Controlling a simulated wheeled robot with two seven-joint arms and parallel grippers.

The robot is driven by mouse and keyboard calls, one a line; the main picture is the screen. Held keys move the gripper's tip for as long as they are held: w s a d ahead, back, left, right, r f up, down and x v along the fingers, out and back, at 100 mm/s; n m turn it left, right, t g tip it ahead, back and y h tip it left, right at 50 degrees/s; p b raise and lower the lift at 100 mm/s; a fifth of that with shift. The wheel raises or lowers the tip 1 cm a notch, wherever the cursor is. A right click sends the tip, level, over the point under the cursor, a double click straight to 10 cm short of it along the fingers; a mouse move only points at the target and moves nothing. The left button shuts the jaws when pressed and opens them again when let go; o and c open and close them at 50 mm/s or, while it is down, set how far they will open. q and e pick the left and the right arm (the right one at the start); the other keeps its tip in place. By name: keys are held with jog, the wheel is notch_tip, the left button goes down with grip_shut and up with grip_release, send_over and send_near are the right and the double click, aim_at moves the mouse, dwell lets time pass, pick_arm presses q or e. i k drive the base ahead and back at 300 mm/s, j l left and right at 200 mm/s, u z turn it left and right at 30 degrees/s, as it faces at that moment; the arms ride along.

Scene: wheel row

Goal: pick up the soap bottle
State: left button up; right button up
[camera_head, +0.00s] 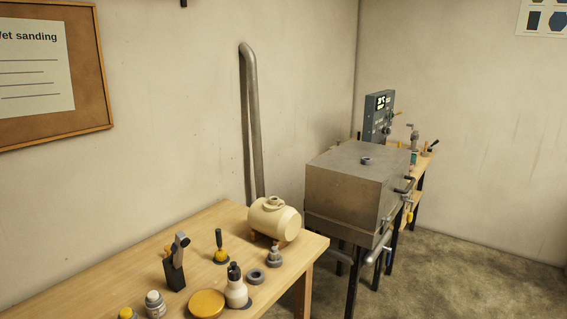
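A squat cream bottle with a dark pump-like top (236,291) stands upright near the front edge of the wooden table (215,228). It looks like the soap bottle, though no label can be read. Neither of my grippers is in view, and nothing touches the bottle.
A yellow disc (206,303) lies left of the bottle; a grey ring (256,276) is right of it. A black tool holder (174,274), a small jar (155,305) and a cream tank (274,220) stand nearby. A metal cabinet (352,182) stands beyond. The table's back left is clear.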

aim_at(236, 293)
jog(key=i+l+u, duration=0.3)
jog(key=i+l, duration=0.2)
jog(key=i+l+u, duration=0.35)
jog(key=i+l, duration=0.15)
jog(key=l, duration=0.1)
